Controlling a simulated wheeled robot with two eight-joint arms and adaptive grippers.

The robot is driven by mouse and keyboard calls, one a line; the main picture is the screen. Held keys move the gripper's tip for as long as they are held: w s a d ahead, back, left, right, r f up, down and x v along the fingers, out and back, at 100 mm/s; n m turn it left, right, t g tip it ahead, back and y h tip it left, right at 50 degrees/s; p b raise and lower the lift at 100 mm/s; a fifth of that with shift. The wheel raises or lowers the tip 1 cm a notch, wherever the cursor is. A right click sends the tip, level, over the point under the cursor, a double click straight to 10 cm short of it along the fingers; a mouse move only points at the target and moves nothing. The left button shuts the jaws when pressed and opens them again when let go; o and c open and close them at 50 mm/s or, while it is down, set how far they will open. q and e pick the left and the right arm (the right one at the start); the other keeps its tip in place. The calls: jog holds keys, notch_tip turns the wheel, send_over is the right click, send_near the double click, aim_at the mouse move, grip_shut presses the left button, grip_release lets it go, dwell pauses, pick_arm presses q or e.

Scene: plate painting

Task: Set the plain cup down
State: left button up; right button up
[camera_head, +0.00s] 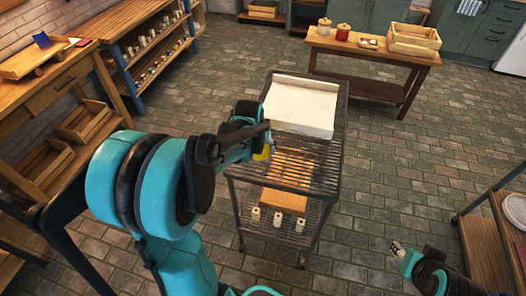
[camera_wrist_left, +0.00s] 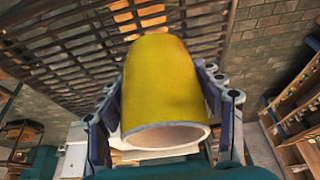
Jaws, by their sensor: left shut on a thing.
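The plain yellow cup (camera_wrist_left: 165,80) with a pale rim is between the fingers of my left gripper (camera_wrist_left: 168,105), which is shut on it. In the wrist view its open mouth faces the camera. In the head view only a small yellow part of the cup (camera_head: 262,154) shows beside the left gripper (camera_head: 258,146), at the left side of the wire-topped cart (camera_head: 325,175). The wrist view shows the dark slatted grid (camera_wrist_left: 70,60) beyond the cup; I cannot tell whether they touch. My right gripper (camera_head: 398,248) is low at the right, its fingers too small to read.
A white tray (camera_head: 300,104) fills the far part of the cart top; the near grid looks bare. The lower shelf holds an orange block (camera_head: 284,200) and three small white cups (camera_head: 278,219). A wooden table (camera_head: 372,55) stands behind, and shelving (camera_head: 150,50) is at left.

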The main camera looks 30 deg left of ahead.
pick_arm(q)
jog(key=shift+w+a+f+b, duration=0.15)
jog(key=shift+w+a+f, duration=0.2)
jog(key=shift+w, duration=0.2)
jog(key=shift+w+a+f+b, duration=0.15)
jog(key=shift+w+a+f, duration=0.05)
jog(key=shift+w+f, duration=0.3)
notch_tip(320, 180, down, 3)
jog(key=shift+f+b, duration=0.2)
jog(key=shift+b, duration=0.65)
jog(key=shift+f, duration=0.25)
jog(key=shift+r, duration=0.15)
jog(key=shift+f, duration=0.2)
jog(key=o, duration=1.4)
